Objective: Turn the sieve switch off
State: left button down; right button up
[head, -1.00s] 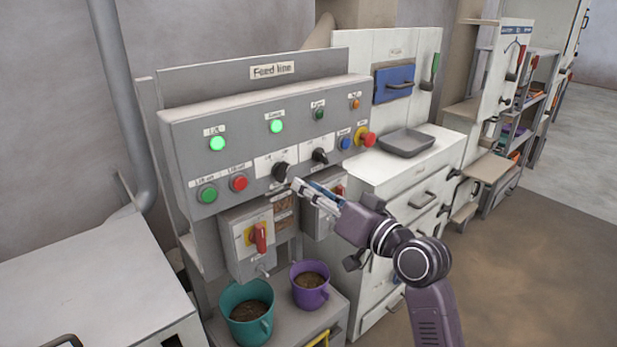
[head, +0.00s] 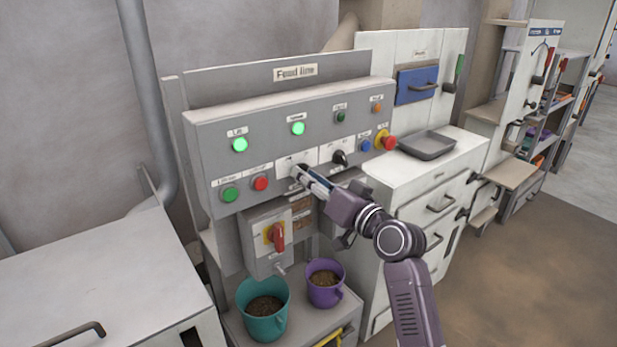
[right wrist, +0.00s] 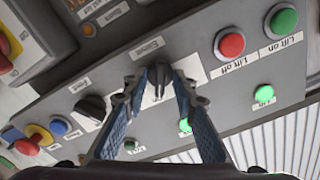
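The feed line panel (head: 225,125) carries two black rotary knobs on white plates. The left knob, which I take for the sieve switch, shows in the right wrist view (right wrist: 156,90); its label there is blurred. My right gripper (head: 303,172) is at this knob and hides most of it in the head view. In the right wrist view the gripper (right wrist: 156,84) is open, with one finger on each side of the knob; I cannot tell whether they touch it. The other black knob (head: 340,158) is just to the right. My left gripper is not in view.
Two green lamps (head: 298,128) are lit above. Green and red lift buttons (head: 261,183) sit left of the knob; a blue button and red emergency stop (head: 389,143) sit right. A red-handled switch box (head: 262,250) and two buckets (head: 263,325) are below.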

grip_shut()
jog(key=shift+f, duration=0.1)
jog(key=shift+n+b, duration=1.95)
jog(key=shift+n, duration=3.95)
jog(key=shift+o, duration=0.8)
grip_release()
